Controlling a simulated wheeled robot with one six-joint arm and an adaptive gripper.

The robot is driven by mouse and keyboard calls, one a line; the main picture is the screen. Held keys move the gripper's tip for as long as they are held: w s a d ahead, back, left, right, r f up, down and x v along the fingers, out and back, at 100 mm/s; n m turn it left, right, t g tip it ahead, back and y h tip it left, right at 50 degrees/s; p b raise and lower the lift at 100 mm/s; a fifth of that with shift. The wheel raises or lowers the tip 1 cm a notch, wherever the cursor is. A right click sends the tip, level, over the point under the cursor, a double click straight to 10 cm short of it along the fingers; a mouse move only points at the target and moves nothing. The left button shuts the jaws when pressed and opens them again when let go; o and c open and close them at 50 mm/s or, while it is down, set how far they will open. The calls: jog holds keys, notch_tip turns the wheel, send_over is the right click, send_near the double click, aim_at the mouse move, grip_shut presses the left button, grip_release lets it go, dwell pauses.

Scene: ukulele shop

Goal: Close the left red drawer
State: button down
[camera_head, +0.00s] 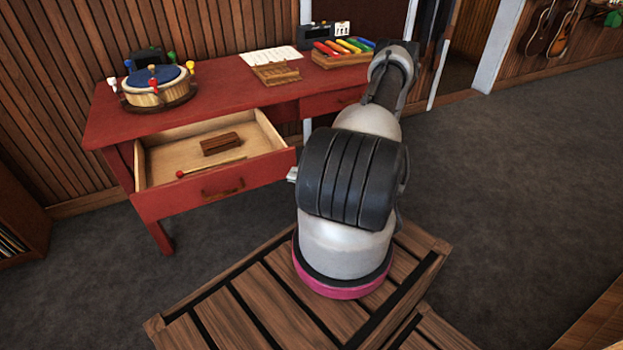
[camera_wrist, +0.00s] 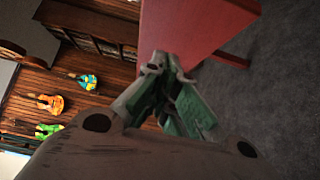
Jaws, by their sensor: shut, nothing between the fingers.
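The left red drawer (camera_head: 216,196) is pulled well out of the red desk (camera_head: 218,98) in the head view. It has a handle (camera_head: 222,190) on its front. Inside lie a small brown wooden block (camera_head: 221,144) and a mallet (camera_head: 210,167) with a red head. In the wrist view my gripper (camera_wrist: 165,62) is shut and empty, beside a red panel (camera_wrist: 185,30); I cannot tell whether they touch. In the head view my arm hides most of my gripper, with only a small tip showing near the drawer front's right end.
On the desk are a drum (camera_head: 156,87) with coloured pegs, a sheet of paper (camera_head: 270,56), a wooden rack (camera_head: 277,74) and a xylophone (camera_head: 342,52). The right drawer (camera_head: 331,101) looks shut. Wooden slats (camera_head: 250,300) lie beneath my arm. Grey carpet (camera_head: 480,170) is clear at right.

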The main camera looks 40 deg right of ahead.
aim_at(274, 164)
jog(key=shift+w+d, duration=0.15)
jog(key=shift+w, duration=1.1)
jog(key=shift+w+d, duration=0.1)
jog(key=shift+w, duration=1.1)
